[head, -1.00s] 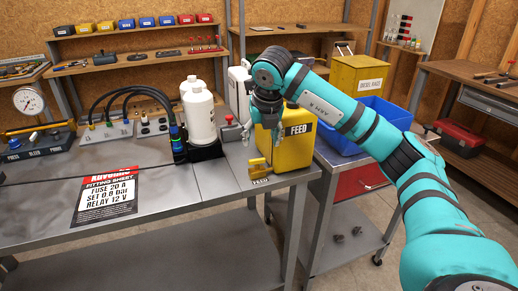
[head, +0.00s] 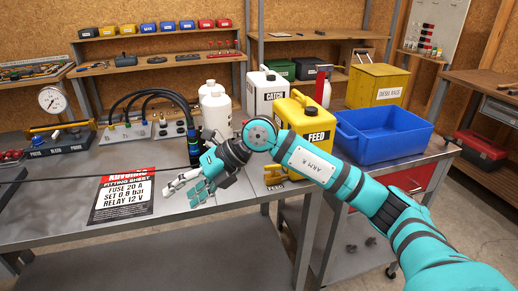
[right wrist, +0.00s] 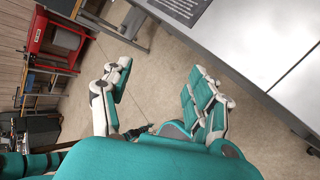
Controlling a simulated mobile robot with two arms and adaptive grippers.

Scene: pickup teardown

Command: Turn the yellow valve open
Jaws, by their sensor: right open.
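The yellow valve (head: 271,175) sits low at the bench's right edge by a FEED label, below the yellow FEED jug (head: 306,108). My right forearm and wrist partly cover the valve's surroundings; its exact handle angle is hard to tell. My right gripper (head: 184,191) is left of the valve, above the bench, with its fingers pointing left and down. It is open and empty, clear of the valve. In the right wrist view its two fingers (right wrist: 160,72) are spread apart with floor between them. The valve does not show there. My left gripper is not in view.
The fitting sheet (head: 122,196) lies on the bench left of the gripper. White bottles (head: 216,112) and black hoses (head: 150,98) stand behind it. A blue bin (head: 385,140) is on the cart at right. The bench front between sheet and gripper is clear.

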